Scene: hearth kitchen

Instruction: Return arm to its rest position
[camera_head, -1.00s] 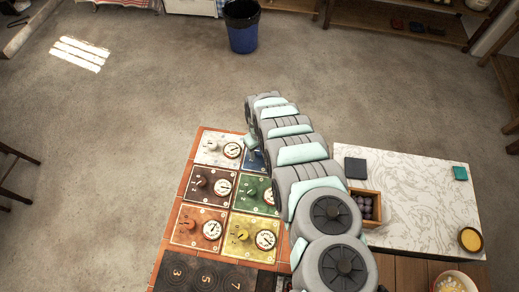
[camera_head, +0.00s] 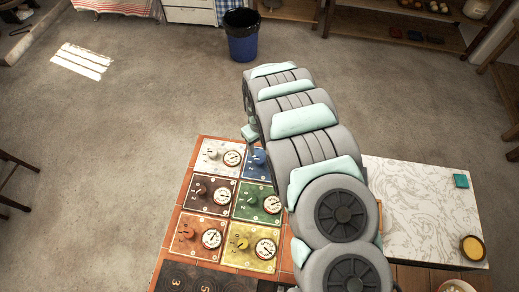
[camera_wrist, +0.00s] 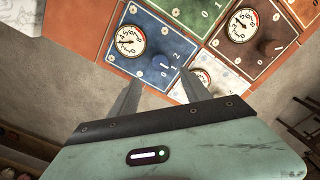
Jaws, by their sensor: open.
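My arm, grey with mint-green covers, arches over the right part of the tiled counter in the head view. My gripper (camera_wrist: 158,90) shows in the wrist view with its two grey fingers apart and nothing between them. It hangs above the far edge of the counter, by the blue panel (camera_wrist: 155,45) and the white panel (camera_wrist: 213,76). The blue panel (camera_head: 256,164) shows partly beside the arm, and the white panel (camera_head: 220,157) is in plain view.
The tiled counter (camera_head: 181,205) carries several coloured knob-and-gauge panels and a dark numbered hob (camera_head: 200,279). A marble slab (camera_head: 425,205) with a teal block (camera_head: 461,181) and a yellow bowl (camera_head: 472,247) is at right. A bin (camera_head: 242,42) stands on open floor.

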